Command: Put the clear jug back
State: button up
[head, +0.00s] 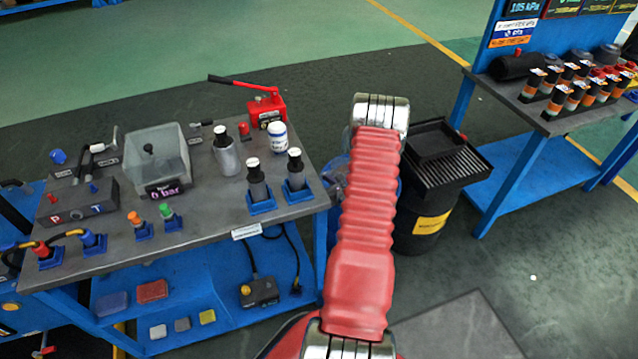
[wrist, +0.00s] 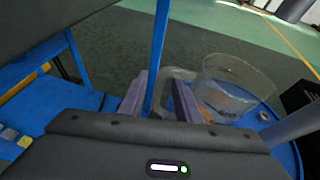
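The clear jug (wrist: 232,90) shows in the wrist view, right of the fingers, on or just above the blue drum top (wrist: 287,152); I cannot tell if it touches. A pale loop that looks like its handle reaches left behind the right finger. My gripper (wrist: 160,84) has its fingers apart, with a blue table leg visible through the gap. I see nothing clamped between them. In the head view my arm hides the gripper and most of the drum (head: 334,166); the jug is not clearly visible there.
A blue workbench (head: 205,225) with a plastic tank (head: 150,160), bottles and fittings stands left of my arm. A black drum with a grated tray (head: 440,160) stands right. Another bench (head: 560,120) with several canisters is further right. Green floor lies behind.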

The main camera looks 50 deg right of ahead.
jog(key=v, duration=1.2)
dwell(0.5)
jog(key=shift+s, duration=0.15)
